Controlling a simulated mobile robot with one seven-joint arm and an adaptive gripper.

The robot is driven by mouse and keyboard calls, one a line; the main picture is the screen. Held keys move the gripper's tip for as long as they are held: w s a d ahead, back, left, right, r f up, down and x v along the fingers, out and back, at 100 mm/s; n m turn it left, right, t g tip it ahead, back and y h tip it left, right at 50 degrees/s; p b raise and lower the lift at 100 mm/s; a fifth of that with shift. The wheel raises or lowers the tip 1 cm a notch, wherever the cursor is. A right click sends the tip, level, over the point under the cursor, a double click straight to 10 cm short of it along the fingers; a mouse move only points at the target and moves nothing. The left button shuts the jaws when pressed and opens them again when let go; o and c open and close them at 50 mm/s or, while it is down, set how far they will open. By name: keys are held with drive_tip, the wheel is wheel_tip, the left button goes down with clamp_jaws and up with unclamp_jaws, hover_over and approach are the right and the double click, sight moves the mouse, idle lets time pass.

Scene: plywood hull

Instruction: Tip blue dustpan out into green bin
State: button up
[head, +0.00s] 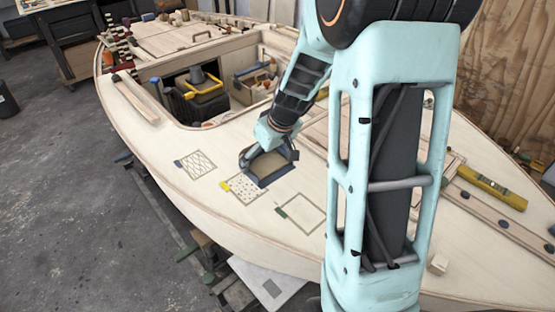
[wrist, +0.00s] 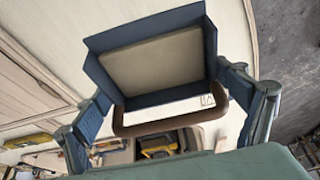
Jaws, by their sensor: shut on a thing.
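The blue dustpan (head: 277,177) is a shallow dark-blue tray with a flat tan inside. It is at my gripper (head: 268,157), over the pale deck near the yellow-tagged square. In the wrist view, my gripper (wrist: 167,84) has its two fingers set wide on either side of the dustpan (wrist: 150,101), shut on it. A brown bar-like handle (wrist: 170,126) lies between the fingers. I cannot tell if the tan area is a load or the pan's floor. No green bin is plain to see; a square outline with a green tag (head: 281,212) lies right of the dustpan.
A dotted square with a yellow tag (head: 225,186) and a hatched square with a blue tag (head: 197,165) lie on the deck. An open cockpit with a yellow-rimmed container (head: 205,90) is behind. A yellow level (head: 492,188) lies right. The deck's front edge is near.

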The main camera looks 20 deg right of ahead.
drive_tip(key=s+a+r, duration=0.3)
drive_tip(key=a, duration=0.2)
drive_tip(key=shift+a, duration=0.35)
